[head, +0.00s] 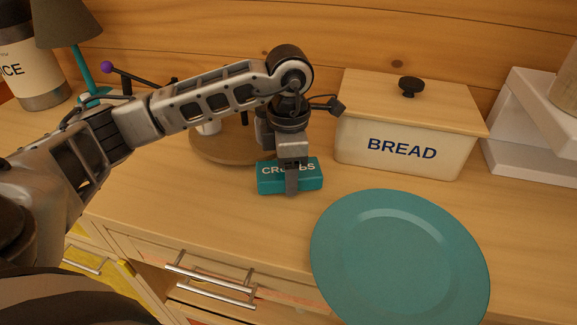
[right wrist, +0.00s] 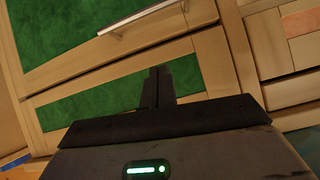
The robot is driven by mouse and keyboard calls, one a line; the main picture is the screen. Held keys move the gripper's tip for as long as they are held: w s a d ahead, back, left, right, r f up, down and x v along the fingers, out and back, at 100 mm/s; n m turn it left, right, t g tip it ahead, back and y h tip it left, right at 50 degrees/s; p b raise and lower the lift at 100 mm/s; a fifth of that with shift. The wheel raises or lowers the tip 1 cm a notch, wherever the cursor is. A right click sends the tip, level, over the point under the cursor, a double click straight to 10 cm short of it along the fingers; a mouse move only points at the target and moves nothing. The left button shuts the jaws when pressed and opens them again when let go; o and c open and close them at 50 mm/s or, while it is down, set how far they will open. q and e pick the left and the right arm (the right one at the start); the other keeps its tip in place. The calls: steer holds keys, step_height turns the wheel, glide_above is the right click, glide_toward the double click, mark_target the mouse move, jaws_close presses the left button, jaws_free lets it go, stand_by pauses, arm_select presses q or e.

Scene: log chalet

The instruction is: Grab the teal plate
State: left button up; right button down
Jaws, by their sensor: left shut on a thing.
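The teal plate (head: 400,262) is large and round and shows at the front right of the counter in the head view. Its lower edge is cut off by the frame. My left gripper (head: 291,182) is to the left of the plate, apart from it, pointing down. It is shut on a small teal box (head: 311,181) with partly hidden white lettering. My right gripper shows only in the right wrist view (right wrist: 158,88), its fingers together and empty in front of green-panelled cabinet fronts. No plate shows in that view.
A cream bread box (head: 398,150) with a wooden lid stands behind the plate. A round wooden stand (head: 225,148) is behind my left gripper. A lamp (head: 72,30) and a canister (head: 38,75) stand at the far left. Drawers (head: 210,285) with bar handles lie below the counter's front edge.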

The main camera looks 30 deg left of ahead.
arm_select(q)
steer(key=shift+f, duration=0.1)
steer(key=shift+f+b, duration=0.15)
steer(key=shift+b, duration=0.15)
steer(key=o, duration=1.1)
steer(key=shift+c, duration=0.2)
